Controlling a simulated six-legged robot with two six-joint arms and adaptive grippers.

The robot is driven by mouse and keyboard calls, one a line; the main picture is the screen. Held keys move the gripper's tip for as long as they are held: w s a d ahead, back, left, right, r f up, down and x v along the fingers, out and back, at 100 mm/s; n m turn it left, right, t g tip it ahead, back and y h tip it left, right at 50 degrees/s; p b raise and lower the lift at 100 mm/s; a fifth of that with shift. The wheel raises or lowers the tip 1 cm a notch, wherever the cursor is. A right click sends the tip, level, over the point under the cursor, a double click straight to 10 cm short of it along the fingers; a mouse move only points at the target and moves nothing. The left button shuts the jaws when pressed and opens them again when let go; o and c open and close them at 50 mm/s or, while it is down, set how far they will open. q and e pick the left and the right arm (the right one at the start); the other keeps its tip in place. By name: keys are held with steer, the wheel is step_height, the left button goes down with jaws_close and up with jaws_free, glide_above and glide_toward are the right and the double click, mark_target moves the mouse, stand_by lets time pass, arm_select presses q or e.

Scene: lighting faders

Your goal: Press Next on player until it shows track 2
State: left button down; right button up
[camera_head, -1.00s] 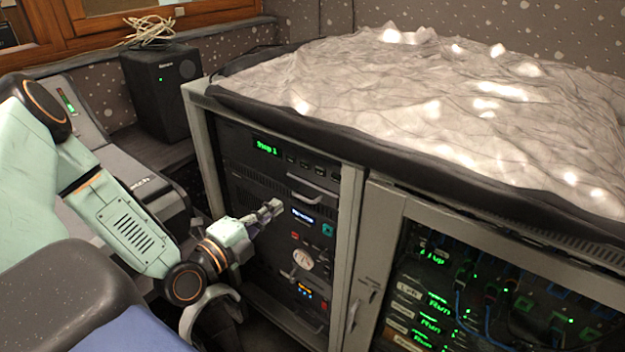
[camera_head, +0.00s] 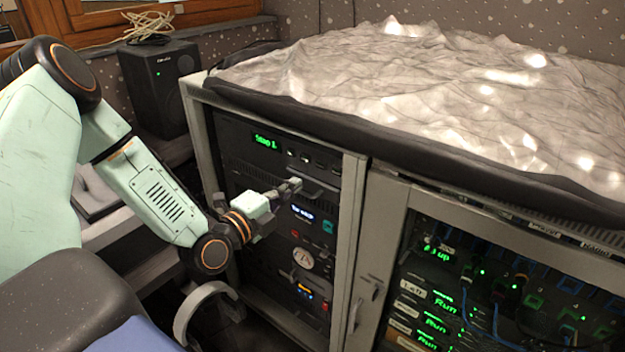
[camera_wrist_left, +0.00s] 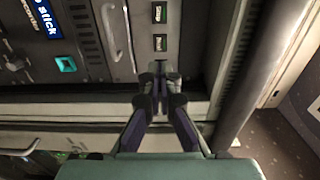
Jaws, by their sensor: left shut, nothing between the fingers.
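The player (camera_head: 232,133) is the top black unit in the left rack, with a green display (camera_head: 265,141) that appears to read "Stop 1". A row of small buttons (camera_head: 306,158) runs to the right of the display; their labels are too small to read. My left gripper (camera_head: 294,186) is shut and empty, in front of the rack just below that row. In the left wrist view its fingertips (camera_wrist_left: 159,70) point towards the unit's front. Two small buttons there, an upper one (camera_wrist_left: 159,12) and a lower one (camera_wrist_left: 160,43), lie beyond the tips, with no contact visible. My right gripper is out of view.
Below the player are a metal handle (camera_wrist_left: 115,30), a blue display (camera_head: 302,212), a teal button (camera_head: 328,227) and a round dial (camera_head: 303,258). A rack post (camera_head: 350,240) and a cabinet with green lights and cables stand right. A black speaker (camera_head: 160,85) stands behind left.

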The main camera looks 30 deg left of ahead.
mark_target(320, 163)
arm_select(q)
steer(key=w+b, duration=0.1)
steer(key=w, duration=0.1)
steer(key=w+b, duration=0.1)
steer(key=w, duration=0.2)
steer(key=w+b, duration=0.1)
steer(key=w, duration=0.1)
steer(key=shift+w+d, duration=0.2)
steer(key=shift+d, duration=0.1)
steer(key=shift+w+b, duration=0.2)
steer(key=shift+b, duration=0.1)
steer(key=shift+w, duration=0.1)
steer(key=shift+w+d+r, duration=0.1)
steer(key=shift+w, duration=0.35)
steer(key=shift+w+r, duration=0.15)
